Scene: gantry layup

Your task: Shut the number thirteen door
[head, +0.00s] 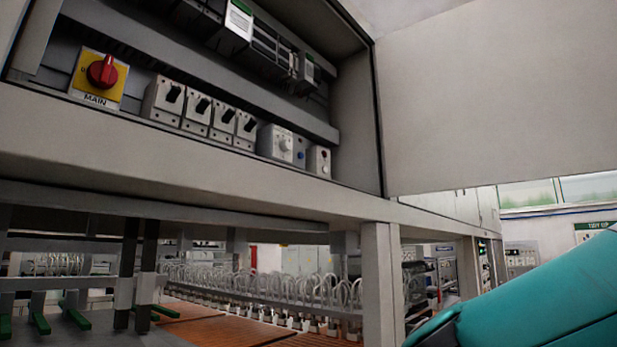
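A grey cabinet door (490,100) stands open at the upper right of the head view. No number shows on the face I see, so I cannot tell whether it is door thirteen. It hangs at the right edge of an open grey cabinet (200,163). Inside are a red MAIN rotary switch (102,71) on a yellow plate, several breakers (197,114) and a small white unit with a knob (276,143). A teal arm link of mine enters at the lower right, below the door. My gripper is out of view.
A grey post (381,280) stands under the cabinet's right end. Below and behind are an orange-brown surface (225,328), a row of looped white hoses (260,290) and dark uprights with green feet (76,318) at left.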

